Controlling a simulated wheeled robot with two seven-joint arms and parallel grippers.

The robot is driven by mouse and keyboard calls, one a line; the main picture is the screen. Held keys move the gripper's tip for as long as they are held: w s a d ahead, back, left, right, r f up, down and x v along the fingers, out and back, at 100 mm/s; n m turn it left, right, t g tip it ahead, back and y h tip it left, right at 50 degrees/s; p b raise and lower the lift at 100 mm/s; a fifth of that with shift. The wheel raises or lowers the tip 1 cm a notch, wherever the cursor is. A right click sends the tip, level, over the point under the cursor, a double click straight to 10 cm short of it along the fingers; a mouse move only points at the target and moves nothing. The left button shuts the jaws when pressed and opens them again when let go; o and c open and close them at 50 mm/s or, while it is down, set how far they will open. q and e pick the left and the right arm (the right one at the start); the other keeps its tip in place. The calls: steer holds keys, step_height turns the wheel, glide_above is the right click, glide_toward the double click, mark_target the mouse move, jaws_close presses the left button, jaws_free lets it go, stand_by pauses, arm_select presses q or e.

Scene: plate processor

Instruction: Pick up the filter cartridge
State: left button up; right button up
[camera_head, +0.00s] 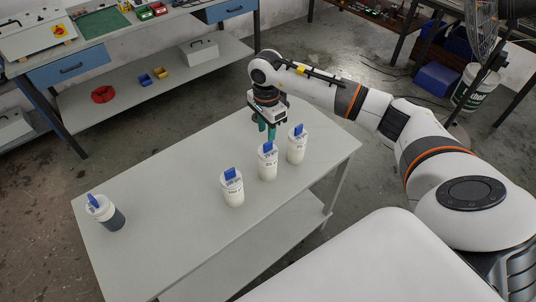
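Three white cylinders with blue tabs and printed labels stand upright in a row on the grey table (160,200): a left one (232,190), a middle one (267,165) and a right one (297,147). A fourth, blue-tabbed container (106,214) with a white top and dark lower part stands apart at the table's left. I cannot tell which is the filter cartridge. My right gripper (267,131) points down just behind the middle and right cylinders. Its teal fingers look apart, with nothing seen between them. My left gripper is out of view.
A workbench (105,62) with a lower shelf stands at the back left, holding a red ring (103,94) and small bins. A fan (484,40) and a white bucket (470,88) stand at the back right. The table's middle left is clear.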

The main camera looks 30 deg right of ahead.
mark_target(268, 143)
steer(key=shift+f, duration=0.4)
steer(key=f+p, duration=0.1)
steer(key=f, duration=0.1)
steer(key=f+p, duration=0.2)
steer(key=shift+s+d+f, duration=0.1)
steer(key=shift+s+f, duration=0.1)
steer(key=shift+f, duration=0.55)
steer(key=shift+c, duration=0.5)
jaws_close()
